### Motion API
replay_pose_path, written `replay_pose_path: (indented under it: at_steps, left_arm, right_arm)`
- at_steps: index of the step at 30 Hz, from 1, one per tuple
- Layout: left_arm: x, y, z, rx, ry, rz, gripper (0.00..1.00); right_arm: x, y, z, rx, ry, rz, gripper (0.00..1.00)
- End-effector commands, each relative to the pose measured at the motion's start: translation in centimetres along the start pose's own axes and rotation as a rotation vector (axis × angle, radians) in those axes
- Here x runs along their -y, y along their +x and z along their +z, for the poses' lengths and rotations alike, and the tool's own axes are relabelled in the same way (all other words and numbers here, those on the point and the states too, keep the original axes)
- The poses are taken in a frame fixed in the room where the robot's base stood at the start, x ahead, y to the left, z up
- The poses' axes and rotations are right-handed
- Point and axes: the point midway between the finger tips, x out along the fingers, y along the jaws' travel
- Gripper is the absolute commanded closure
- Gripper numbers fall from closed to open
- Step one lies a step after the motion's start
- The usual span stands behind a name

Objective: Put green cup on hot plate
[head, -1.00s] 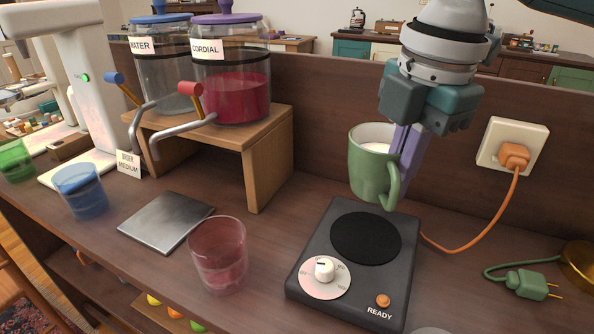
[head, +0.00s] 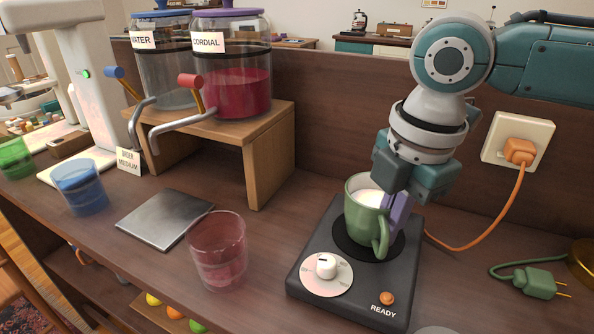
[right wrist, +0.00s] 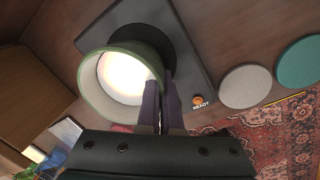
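The green cup (head: 362,218) holds a white liquid and is upright over the dark round plate of the hot plate (head: 318,232). It appears to rest on that plate or be very close to it; the exact contact is hard to see. My right gripper (head: 398,214) is shut on the cup at its handle side. In the right wrist view the cup (right wrist: 92,88) sits at the fingers (right wrist: 160,100), with the hot plate (right wrist: 190,50) beneath it. My left gripper is not in view.
A pink glass (head: 218,255) stands left of the hot plate, with a metal square plate (head: 165,218) beyond it. Drink dispensers (head: 232,75) stand on a wooden stand (head: 268,155). An orange cord plugs into the wall socket (head: 517,140). A green plug (head: 535,282) lies at right.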

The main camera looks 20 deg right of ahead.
Motion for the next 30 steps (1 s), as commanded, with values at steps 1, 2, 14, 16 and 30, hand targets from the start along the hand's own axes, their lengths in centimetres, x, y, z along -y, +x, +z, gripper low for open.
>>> replay_pose_path:
  at_steps: [1, 2, 14, 16, 30]
  left_arm:
    - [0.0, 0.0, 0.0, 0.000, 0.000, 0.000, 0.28]
    - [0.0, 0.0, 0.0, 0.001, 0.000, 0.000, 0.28]
    - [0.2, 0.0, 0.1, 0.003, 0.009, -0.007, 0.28]
    - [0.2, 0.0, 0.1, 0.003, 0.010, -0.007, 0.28]
    - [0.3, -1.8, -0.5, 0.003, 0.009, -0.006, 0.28]
  right_arm:
    - [0.0, 0.1, 0.0, 0.000, 0.000, 0.001, 1.00]
    - [0.1, 0.2, 0.0, 0.000, 0.000, -0.001, 0.95]
    - [0.0, 0.1, 0.0, 0.000, 0.000, -0.001, 0.68]
    - [0.0, 0.1, 0.0, 0.000, 0.000, 0.000, 0.68]
    - [-0.2, -8.2, 0.0, -0.001, -0.001, 0.004, 0.68]
